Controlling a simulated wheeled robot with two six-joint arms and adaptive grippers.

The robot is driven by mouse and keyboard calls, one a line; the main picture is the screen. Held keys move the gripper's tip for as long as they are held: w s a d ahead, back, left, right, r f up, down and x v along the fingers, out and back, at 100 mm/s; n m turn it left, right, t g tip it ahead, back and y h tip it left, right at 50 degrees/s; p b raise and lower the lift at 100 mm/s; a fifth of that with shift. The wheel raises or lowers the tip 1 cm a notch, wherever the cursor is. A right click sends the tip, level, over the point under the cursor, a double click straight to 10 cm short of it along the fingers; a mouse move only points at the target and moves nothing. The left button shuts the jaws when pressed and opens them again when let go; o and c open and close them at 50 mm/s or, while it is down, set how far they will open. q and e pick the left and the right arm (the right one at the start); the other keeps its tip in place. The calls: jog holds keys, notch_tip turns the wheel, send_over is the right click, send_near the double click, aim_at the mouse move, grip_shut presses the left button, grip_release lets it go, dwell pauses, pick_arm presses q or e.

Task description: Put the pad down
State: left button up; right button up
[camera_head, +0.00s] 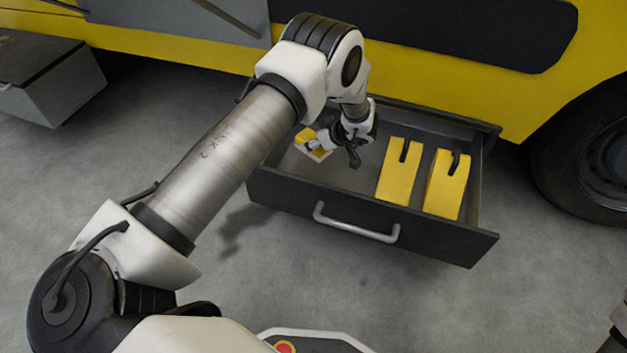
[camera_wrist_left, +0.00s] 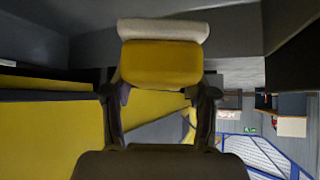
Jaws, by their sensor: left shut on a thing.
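The pad (camera_head: 305,136) is a small block, yellow on one part and white on another. It is at the left end of the open dark drawer (camera_head: 372,222). My left gripper (camera_head: 325,143) is shut on it, coming from the right side of it. In the left wrist view the pad (camera_wrist_left: 160,62) sits between the two fingers of the left gripper (camera_wrist_left: 160,88), its yellow part nearer and the white part beyond. I cannot tell whether the pad touches the drawer floor. My right gripper is not in view.
Two yellow blocks with dark slots, one left (camera_head: 398,175) and one right (camera_head: 447,185), stand in the drawer's right half. A silver handle (camera_head: 356,226) is on the drawer front. A yellow vehicle (camera_head: 440,85) stands behind, its tyre (camera_head: 585,165) at right. Grey floor is clear in front.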

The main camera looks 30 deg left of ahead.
pick_arm(q)
notch_tip(320, 180, down, 11)
jog(key=b, duration=0.6)
jog(key=shift+r, duration=0.35)
jog(key=o, duration=1.2)
jog(key=shift+f, duration=0.2)
